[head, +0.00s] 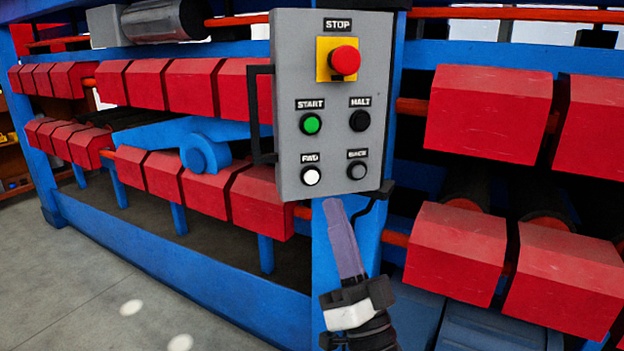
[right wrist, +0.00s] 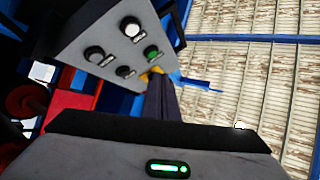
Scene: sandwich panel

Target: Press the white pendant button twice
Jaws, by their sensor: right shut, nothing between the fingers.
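The white pendant button (head: 310,175), under the FWD label, is at the lower left of the grey pendant panel (head: 290,110). In the right wrist view the white button (right wrist: 131,28) is on the tilted panel at the upper left. My right gripper (head: 333,207) is shut and empty, its narrow fingers pointing up just below the panel's bottom edge. Its tips appear below and slightly right of the white button; the depth gap is hard to judge. The fingers (right wrist: 158,85) also show in the right wrist view, apart from the white button. My left gripper is out of view.
Red blocks (head: 262,200) on a blue frame stand behind.

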